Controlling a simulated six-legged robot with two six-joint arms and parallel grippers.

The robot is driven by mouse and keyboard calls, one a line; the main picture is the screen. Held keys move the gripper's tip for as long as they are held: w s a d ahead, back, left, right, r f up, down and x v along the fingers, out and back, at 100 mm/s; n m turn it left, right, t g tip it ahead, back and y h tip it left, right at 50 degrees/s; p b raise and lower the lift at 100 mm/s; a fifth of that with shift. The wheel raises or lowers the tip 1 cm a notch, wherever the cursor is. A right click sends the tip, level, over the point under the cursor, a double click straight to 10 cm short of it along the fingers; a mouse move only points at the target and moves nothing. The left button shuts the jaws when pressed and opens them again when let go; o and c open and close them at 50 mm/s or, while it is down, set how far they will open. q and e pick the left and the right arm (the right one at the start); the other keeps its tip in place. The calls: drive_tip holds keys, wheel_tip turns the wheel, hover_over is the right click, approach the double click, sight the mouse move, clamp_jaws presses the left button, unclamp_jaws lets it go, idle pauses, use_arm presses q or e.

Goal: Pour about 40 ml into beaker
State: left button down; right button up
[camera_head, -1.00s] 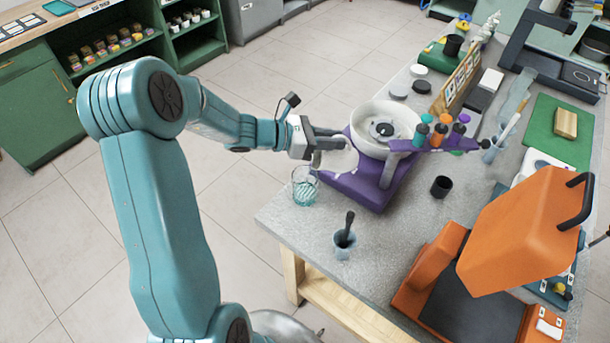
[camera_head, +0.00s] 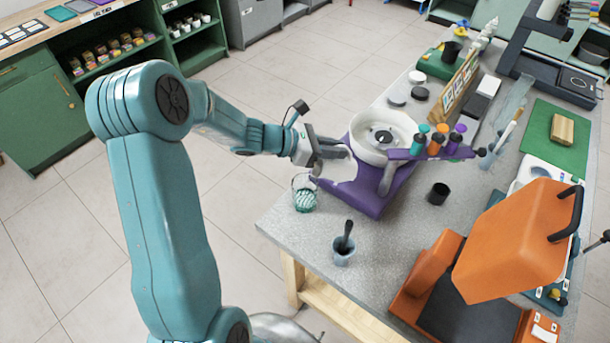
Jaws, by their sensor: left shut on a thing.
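A clear glass beaker (camera_head: 304,195) with a teal tint low in it stands near the left edge of the grey worktop (camera_head: 290,225). My left gripper (camera_head: 330,150) is shut on a pale, whitish vessel (camera_head: 342,167), just above and to the right of the beaker. The vessel looks tilted toward the beaker, with its left end close to the beaker's rim. I cannot see a stream or how much liquid is in either one. Part of the vessel is hidden by my gripper fingers. My right gripper is not in view.
A purple device with a white bowl (camera_head: 372,122) stands right behind the vessel. A mortar with a dark pestle (camera_head: 343,250) stands in front of the beaker. A black cup (camera_head: 438,193) and an orange machine (camera_head: 515,240) are to the right. Worktop between them is clear.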

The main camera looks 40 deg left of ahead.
sight(346, 147)
use_arm(q)
drive_tip(key=r+g+p, duration=0.1)
drive_tip(key=p, duration=0.1)
drive_tip(key=w+d+r+y+p, duration=0.1)
drive_tip(key=r+p, duration=0.1)
drive_tip(key=p, duration=0.1)
drive_tip(key=shift+w+d+g, duration=0.1)
drive_tip(key=shift+g, duration=0.3)
drive_tip(key=shift+w+d+f+y, duration=0.1)
drive_tip(key=shift+f+y, duration=0.2)
drive_tip(key=shift+f, duration=0.45)
drive_tip(key=shift+g, duration=0.3)
drive_tip(key=shift+w+d+r+g+y, duration=0.25)
drive_tip(key=shift+w+g+y, duration=0.15)
drive_tip(key=shift+g, duration=0.1)
drive_tip(key=shift+f, duration=0.2)
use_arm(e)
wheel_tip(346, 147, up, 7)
use_arm(q)
drive_tip(key=shift+w, duration=0.1)
